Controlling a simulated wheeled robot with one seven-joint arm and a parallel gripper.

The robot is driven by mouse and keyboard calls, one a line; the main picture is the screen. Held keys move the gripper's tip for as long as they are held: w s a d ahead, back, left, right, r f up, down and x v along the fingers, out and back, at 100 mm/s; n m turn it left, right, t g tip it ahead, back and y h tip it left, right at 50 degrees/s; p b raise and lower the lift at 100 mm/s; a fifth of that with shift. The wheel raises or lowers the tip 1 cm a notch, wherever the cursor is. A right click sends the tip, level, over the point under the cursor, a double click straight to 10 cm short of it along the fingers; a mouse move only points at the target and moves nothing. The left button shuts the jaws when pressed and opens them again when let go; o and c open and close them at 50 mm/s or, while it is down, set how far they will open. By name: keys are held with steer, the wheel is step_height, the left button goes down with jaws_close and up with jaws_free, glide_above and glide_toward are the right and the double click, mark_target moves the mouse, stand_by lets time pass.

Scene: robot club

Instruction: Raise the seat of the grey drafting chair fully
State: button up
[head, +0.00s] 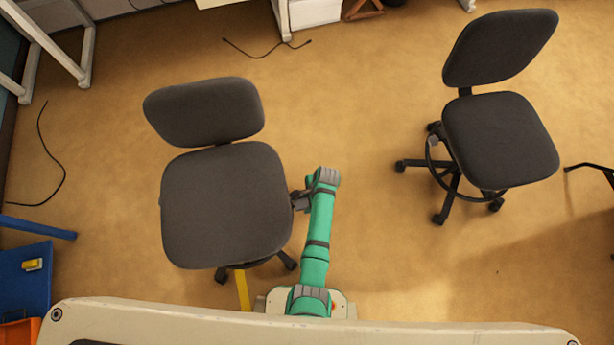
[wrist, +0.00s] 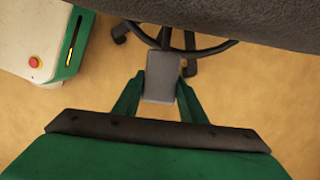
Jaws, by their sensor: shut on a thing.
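A dark grey chair (head: 225,205) stands left of centre in the head view, its backrest at the far side. Its seat underside (wrist: 250,18) fills the top of the wrist view, with a dark ring and castors below. My gripper (head: 301,200) is at the right edge of this seat. In the wrist view my gripper (wrist: 163,88) is shut on a flat grey lever paddle (wrist: 162,72) under the seat edge. The seat hides most of the column and base in the head view.
A second grey chair (head: 500,140) with a foot ring and castors stands at the right. Cables lie on the floor at the left and back. A blue bin (head: 25,280) is at the lower left. Floor between the chairs is clear.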

steer(key=shift+r, duration=3.2)
steer(key=shift+r, duration=1.3)
steer(key=o, duration=0.8)
